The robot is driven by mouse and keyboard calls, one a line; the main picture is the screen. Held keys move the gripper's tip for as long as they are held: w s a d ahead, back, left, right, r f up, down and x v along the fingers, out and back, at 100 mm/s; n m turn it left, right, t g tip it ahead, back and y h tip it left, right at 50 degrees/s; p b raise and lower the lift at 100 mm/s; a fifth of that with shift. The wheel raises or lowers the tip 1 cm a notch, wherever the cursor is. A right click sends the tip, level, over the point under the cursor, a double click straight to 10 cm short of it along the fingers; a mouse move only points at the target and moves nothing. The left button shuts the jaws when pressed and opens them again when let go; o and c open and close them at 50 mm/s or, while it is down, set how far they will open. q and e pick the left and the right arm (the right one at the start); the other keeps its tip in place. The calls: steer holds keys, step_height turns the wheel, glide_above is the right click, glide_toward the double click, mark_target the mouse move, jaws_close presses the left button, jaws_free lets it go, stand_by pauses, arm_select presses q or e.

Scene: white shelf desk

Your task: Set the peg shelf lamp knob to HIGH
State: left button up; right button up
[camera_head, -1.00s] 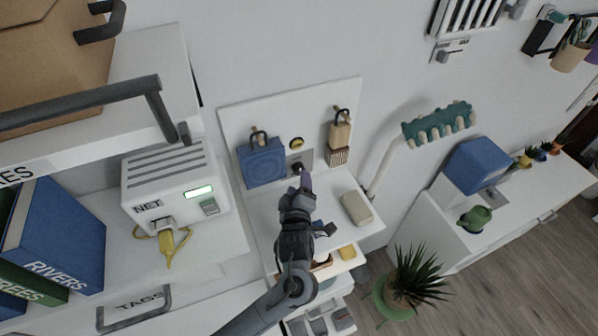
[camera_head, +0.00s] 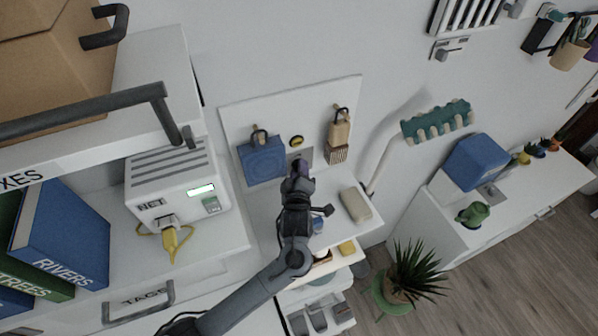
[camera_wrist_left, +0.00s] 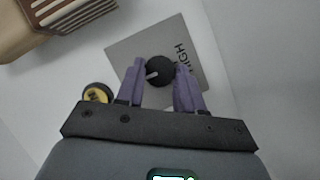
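The knob (camera_wrist_left: 160,71) is black and round with a pale pointer, on a grey plate (camera_wrist_left: 132,48) marked HIGH. In the left wrist view, its pointer is directed left and slightly down, away from the HIGH word (camera_wrist_left: 182,55). My left gripper (camera_wrist_left: 160,78) is open, its purple fingers on either side of the knob; I cannot tell whether they touch it. In the head view, my left gripper (camera_head: 299,168) is in front of the plate (camera_head: 305,154) on the white peg board (camera_head: 230,115) and hides the knob. My right gripper is not in view.
A yellow-and-black round part (camera_head: 297,141) is beside the plate. A beige block (camera_head: 356,205) lies on the shelf below. A white NET box (camera_head: 178,185) stands left.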

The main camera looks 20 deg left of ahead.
arm_select(q)
steer(key=c, duration=0.4)
steer(key=shift+w+d+r+m+g, duration=0.1)
steer(key=shift+d+r+m+g, duration=0.1)
steer(key=shift+m+g, duration=0.55)
steer(key=shift+m+g+y, duration=0.7)
steer(key=shift+m+g, duration=0.15)
steer(key=shift+m, duration=0.7)
steer(key=o, duration=1.1)
steer(key=shift+c, duration=0.2)
